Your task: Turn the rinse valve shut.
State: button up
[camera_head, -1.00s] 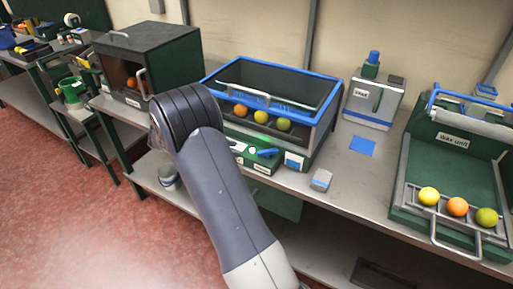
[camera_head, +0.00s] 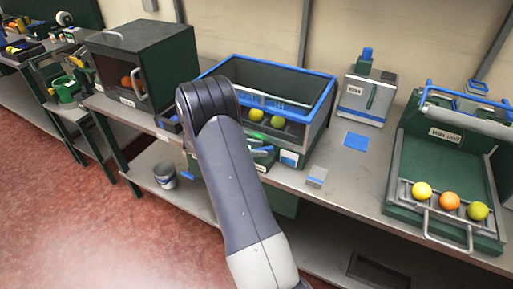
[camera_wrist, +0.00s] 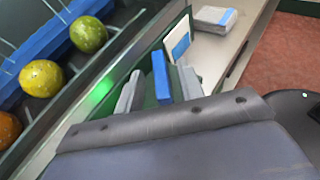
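The rinse valve's blue handle (camera_wrist: 161,75) shows in the wrist view on the dark green front panel of the rinse tank (camera_head: 318,118). My gripper (camera_wrist: 159,92) is open, with one grey fingertip on each side of the blue handle. A gap shows between the handle and each finger, so the fingers look apart from it. In the head view my arm covers the left part of the panel, and the handle and fingertips cannot be made out clearly. A green light (camera_wrist: 103,90) glows on the panel.
Fruit (camera_head: 278,121) lies in the blue-rimmed tank beside my gripper. A small grey-and-blue block (camera_head: 316,177) is on the bench to the right. The wax unit (camera_head: 445,150) with three fruits stands further right, a dark box (camera_head: 150,60) to the left.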

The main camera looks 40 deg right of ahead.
grip_shut()
dwell(0.3)
jog(key=shift+w+d+m+g+y, duration=0.2)
jog(key=shift+m+g+y, duration=0.5)
jog(key=shift+m+g, duration=0.45)
jog(key=shift+w+d+m+g+y, duration=0.1)
jog(key=shift+w+m+g+y, duration=0.1)
jog(key=shift+m+g+y, duration=0.7)
jog(key=shift+m, duration=0.25)
grip_release()
jog(key=shift+a, duration=0.1)
